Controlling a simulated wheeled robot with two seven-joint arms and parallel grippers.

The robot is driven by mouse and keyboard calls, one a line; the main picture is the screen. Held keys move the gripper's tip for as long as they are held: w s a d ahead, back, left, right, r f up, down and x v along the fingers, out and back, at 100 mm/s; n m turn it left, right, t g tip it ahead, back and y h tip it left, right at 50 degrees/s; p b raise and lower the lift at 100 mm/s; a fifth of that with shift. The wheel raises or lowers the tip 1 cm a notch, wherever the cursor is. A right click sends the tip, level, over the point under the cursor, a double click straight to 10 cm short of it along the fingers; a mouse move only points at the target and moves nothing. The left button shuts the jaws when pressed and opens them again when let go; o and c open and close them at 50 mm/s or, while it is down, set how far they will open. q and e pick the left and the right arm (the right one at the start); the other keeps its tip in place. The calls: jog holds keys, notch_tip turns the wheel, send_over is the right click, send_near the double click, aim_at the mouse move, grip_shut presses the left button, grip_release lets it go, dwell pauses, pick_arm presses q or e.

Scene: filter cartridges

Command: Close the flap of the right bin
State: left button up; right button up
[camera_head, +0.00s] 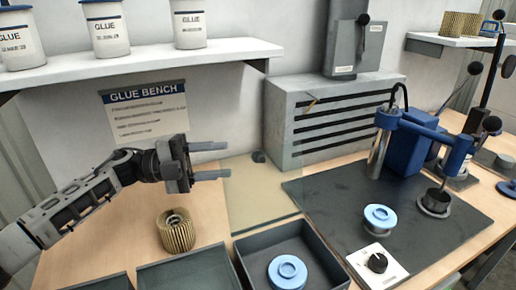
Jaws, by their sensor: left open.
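The right bin (327,258) is a dark open tray at the bottom centre, with a light blue ringed cap (287,271) inside. A see-through, faintly tinted panel (262,205) rises from its back edge and looks like its flap, standing open. My left gripper (222,160) comes in from the left, above the bench. Its two fingers point right, apart and empty, beside the panel's left edge. I cannot tell whether they touch the panel. My right gripper is not in view.
A pleated filter cartridge (177,233) stands on the bench below my left gripper. Another bin (185,270) lies left of the right bin, apparently covered. A dark mat (335,195) on the right holds a blue press (405,140), a blue-capped part (380,218) and a knob box (378,265).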

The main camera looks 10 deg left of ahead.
aim_at(258, 156)
pick_arm(q)
jog(key=p+x, duration=0.1)
jog(key=x, duration=0.7)
jog(key=shift+w+d+p, duration=0.15)
jog(key=shift+d+p, duration=0.05)
jog(key=shift+p, duration=0.2)
grip_shut()
